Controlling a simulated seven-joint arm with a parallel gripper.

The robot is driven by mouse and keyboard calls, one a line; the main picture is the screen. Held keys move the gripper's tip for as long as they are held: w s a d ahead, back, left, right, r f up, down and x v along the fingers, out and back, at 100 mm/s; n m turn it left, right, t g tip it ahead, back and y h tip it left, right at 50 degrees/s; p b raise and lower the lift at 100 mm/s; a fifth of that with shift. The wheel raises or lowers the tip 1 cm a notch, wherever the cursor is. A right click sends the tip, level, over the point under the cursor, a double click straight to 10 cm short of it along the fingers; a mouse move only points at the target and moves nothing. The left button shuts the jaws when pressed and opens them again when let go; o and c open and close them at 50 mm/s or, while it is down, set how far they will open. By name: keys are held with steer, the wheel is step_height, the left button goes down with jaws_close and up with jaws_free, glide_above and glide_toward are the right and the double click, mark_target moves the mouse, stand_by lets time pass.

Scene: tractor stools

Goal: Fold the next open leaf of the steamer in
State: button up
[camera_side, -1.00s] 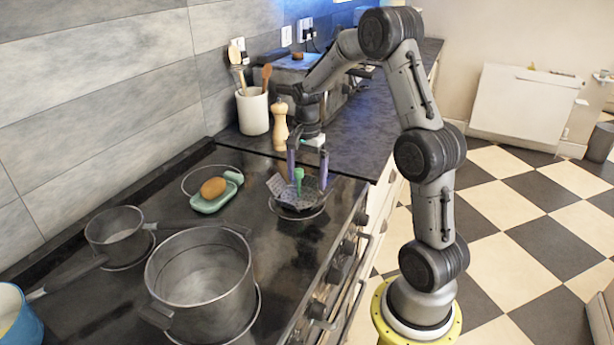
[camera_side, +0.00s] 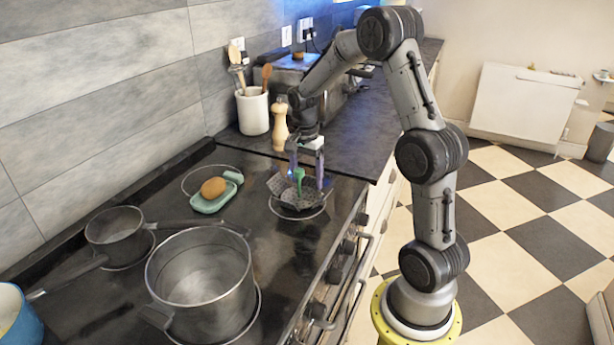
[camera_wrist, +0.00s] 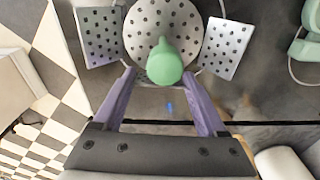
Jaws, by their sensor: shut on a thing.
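The steamer (camera_side: 287,205) is a grey perforated metal basket with a green knob (camera_side: 299,175), on the hob's far ring. In the wrist view, its perforated base (camera_wrist: 143,25) shows behind the knob (camera_wrist: 165,64). One leaf (camera_wrist: 100,35) is spread at the left and another leaf (camera_wrist: 228,48) at the right. My gripper (camera_side: 306,182) is down at the steamer, purple fingers either side of the knob in the picture. In the wrist view, my gripper (camera_wrist: 160,74) is shut on a steamer leaf with its fingers spaced apart; the gripped part is not clear.
A green dish (camera_side: 214,201) with a brown oval item (camera_side: 213,187) lies left of the steamer. A large pot (camera_side: 200,275) and a small pan (camera_side: 116,234) stand nearer. A pepper mill (camera_side: 281,127) and utensil crock (camera_side: 253,111) stand behind.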

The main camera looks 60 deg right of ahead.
steer(key=shift+a+h, duration=0.15)
steer(key=shift+h, duration=0.15)
steer(key=o, duration=1.3)
step_height(320, 180, up, 14)
steer(key=a, duration=0.1)
steer(key=shift+a+f, duration=0.15)
steer(key=shift+a, duration=0.2)
steer(key=shift+w, duration=0.1)
